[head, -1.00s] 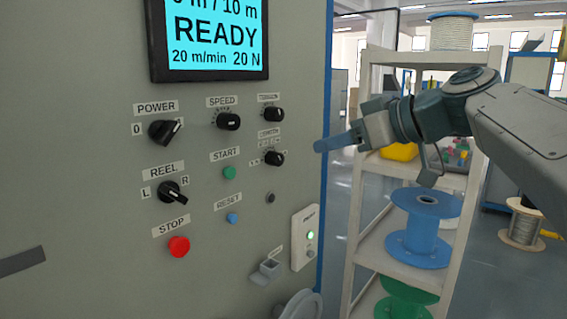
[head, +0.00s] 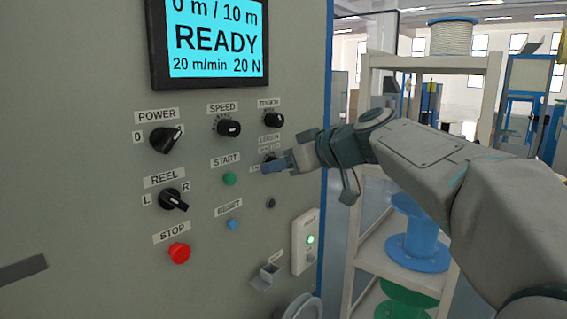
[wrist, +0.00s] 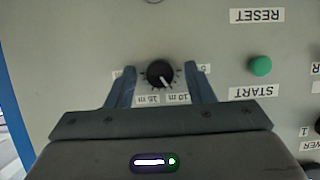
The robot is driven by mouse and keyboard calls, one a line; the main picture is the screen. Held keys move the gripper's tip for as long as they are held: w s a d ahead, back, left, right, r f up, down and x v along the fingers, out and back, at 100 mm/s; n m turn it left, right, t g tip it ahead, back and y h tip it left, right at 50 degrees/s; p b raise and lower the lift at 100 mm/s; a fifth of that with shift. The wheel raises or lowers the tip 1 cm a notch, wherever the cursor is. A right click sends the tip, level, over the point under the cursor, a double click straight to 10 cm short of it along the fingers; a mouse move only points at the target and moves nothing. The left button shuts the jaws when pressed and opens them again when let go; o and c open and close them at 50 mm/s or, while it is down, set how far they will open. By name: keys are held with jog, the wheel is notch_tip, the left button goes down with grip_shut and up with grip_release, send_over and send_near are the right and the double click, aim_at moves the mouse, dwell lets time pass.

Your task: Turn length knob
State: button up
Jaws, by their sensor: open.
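The length knob (wrist: 160,73) is a round black knob with a white pointer line. It shows in the wrist view, where the labels are upside down. Its pointer is toward the 10 m mark, with 15 m and 5 marks around it. My gripper (wrist: 160,84) is open, with one blue-grey finger on each side of the knob and a gap on both sides. In the head view my gripper (head: 272,165) is at the panel and mostly hides the knob. The screen (head: 213,40) reads 0 m / 10 m, READY.
The speed knob (head: 229,128) and tension knob (head: 274,120) sit above. The green start button (head: 229,179), blue reset button (head: 233,224), reel switch (head: 173,199), power switch (head: 166,139) and red stop button (head: 179,253) are nearby. A spool shelf (head: 430,62) stands to the right.

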jog(key=c, duration=1)
jog(key=m+y, duration=0.2)
jog(key=m, duration=0.4)
jog(key=m+g+y+b, duration=0.1)
jog(key=m+y, duration=0.2)
jog(key=m, duration=0.3)
jog(key=f+m+g+y, duration=0.1)
jog(key=m+y, duration=0.2)
jog(key=m, duration=0.4)
jog(key=shift+w+d, duration=0.25)
jog(key=shift+m, duration=0.3)
